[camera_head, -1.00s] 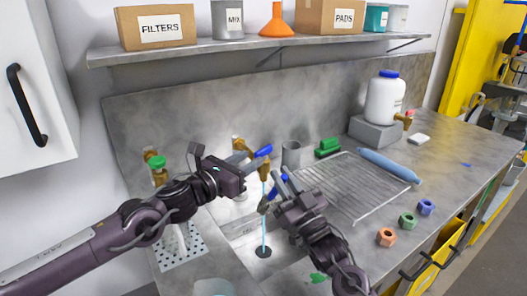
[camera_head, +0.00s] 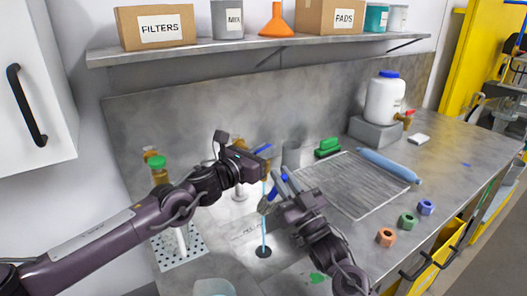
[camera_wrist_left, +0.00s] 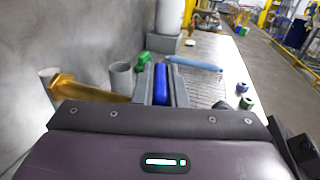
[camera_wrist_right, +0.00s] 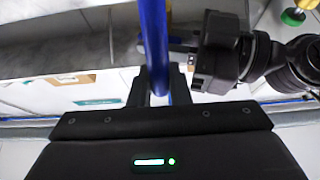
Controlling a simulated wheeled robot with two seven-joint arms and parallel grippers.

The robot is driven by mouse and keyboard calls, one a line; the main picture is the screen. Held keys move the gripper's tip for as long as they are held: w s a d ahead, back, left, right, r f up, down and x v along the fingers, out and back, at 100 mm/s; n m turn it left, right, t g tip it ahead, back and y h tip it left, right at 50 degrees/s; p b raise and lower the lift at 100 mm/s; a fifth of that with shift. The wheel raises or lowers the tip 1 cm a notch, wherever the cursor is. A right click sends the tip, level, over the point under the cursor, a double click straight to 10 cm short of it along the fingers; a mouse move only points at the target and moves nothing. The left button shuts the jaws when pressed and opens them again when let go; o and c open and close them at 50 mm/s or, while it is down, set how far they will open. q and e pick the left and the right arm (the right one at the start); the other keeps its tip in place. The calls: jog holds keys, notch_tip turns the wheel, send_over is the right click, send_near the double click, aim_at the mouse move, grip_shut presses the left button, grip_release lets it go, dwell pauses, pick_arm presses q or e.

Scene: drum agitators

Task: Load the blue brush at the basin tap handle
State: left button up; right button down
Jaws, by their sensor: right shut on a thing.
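The brass tap stands at the back of the basin (camera_head: 240,240), partly hidden by my left gripper (camera_head: 266,167). Its blue handle (camera_head: 262,148) shows just behind that gripper. In the left wrist view the blue handle (camera_wrist_left: 160,84) lies between the two open fingers, with the brass tap body (camera_wrist_left: 88,89) to the left. A thin light-blue stream (camera_head: 264,225) runs down to the dark drain (camera_head: 264,252). My right gripper (camera_head: 281,184) is shut on the blue brush (camera_head: 284,178), close right of the stream. Its blue shaft (camera_wrist_right: 153,40) rises between the fingers in the right wrist view.
A wire rack (camera_head: 350,185), a green block (camera_head: 327,147) and a grey cup (camera_head: 292,154) are right of the tap. Several coloured nuts (camera_head: 407,221) lie at the front right. A green-topped brass valve (camera_head: 157,163) stands left. A shelf (camera_head: 200,51) hangs above.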

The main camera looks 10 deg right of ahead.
pick_arm(q)
grip_shut()
jog(key=shift+m+g+h, duration=1.3)
jog(key=shift+m+g, duration=0.5)
jog(key=shift+g, duration=0.7)
jog(key=o, duration=0.6)
grip_release()
jog(key=v, duration=1.2)
